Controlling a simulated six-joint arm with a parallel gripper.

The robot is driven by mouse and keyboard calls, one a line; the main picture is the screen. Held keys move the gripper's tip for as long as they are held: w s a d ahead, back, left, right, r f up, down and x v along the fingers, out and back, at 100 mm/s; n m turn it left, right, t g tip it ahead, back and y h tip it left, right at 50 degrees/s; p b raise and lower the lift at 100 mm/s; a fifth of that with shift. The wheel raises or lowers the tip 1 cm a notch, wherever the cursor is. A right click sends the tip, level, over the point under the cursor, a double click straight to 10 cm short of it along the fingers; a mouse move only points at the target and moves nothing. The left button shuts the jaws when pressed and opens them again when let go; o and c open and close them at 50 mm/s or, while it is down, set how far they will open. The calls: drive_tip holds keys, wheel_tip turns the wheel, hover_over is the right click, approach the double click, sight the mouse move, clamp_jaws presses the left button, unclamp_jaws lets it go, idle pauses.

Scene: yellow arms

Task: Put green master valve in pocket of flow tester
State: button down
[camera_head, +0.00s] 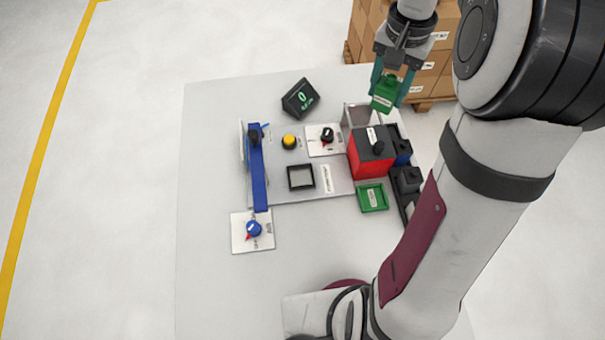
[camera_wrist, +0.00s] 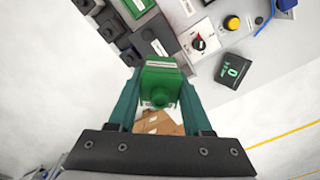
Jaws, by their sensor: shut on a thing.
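My gripper (camera_head: 388,92) is shut on the green master valve (camera_head: 384,98), a green block with a pale label and a short neck. It is held high beyond the back right corner of the flow tester. In the wrist view the valve (camera_wrist: 160,88) sits between the two teal fingers (camera_wrist: 160,80). The flow tester is a grey plate (camera_head: 272,187) on the table. A black-rimmed square pocket (camera_head: 301,177) lies near its middle and looks empty.
On the tester are a blue bar (camera_head: 258,170), yellow button (camera_head: 289,142), dial (camera_head: 327,135) and red box (camera_head: 371,155). A green tray (camera_head: 373,197) and a dark rack (camera_head: 407,180) of blocks stand right. A display (camera_head: 300,98) is behind; cartons (camera_head: 440,60) stand beyond the table.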

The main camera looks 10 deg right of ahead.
drive_tip(key=s+a+r+n, duration=0.2)
drive_tip(key=a+r+n, duration=0.25)
drive_tip(key=a, duration=0.45)
drive_tip(key=s+d+f+m, duration=0.2)
drive_tip(key=s+f+m, duration=0.1)
drive_tip(key=f+m, duration=0.35)
drive_tip(key=s+d+f+m, duration=0.1)
drive_tip(key=s+f+m, duration=0.2)
drive_tip(key=f+m, duration=0.4)
drive_tip(key=shift+m, duration=0.5)
drive_tip(key=w+a+f, duration=0.1)
drive_tip(key=a+f, duration=0.1)
drive_tip(key=a, duration=0.1)
drive_tip(key=w+a+f, duration=0.1)
drive_tip(key=a+f, duration=0.1)
drive_tip(key=a, duration=0.1)
drive_tip(key=w+a+f, duration=0.1)
drive_tip(key=w+a, duration=0.1)
drive_tip(key=a, duration=0.2)
drive_tip(key=shift+a+f, duration=0.1)
drive_tip(key=shift+f, duration=0.3)
wheel_tip(320, 180, down, 4)
drive_tip(key=shift+w+a+f, duration=0.1)
drive_tip(key=shift+w, duration=0.05)
drive_tip(key=shift+f, duration=0.1)
drive_tip(key=shift+c, duration=1.7)
unclamp_jaws()
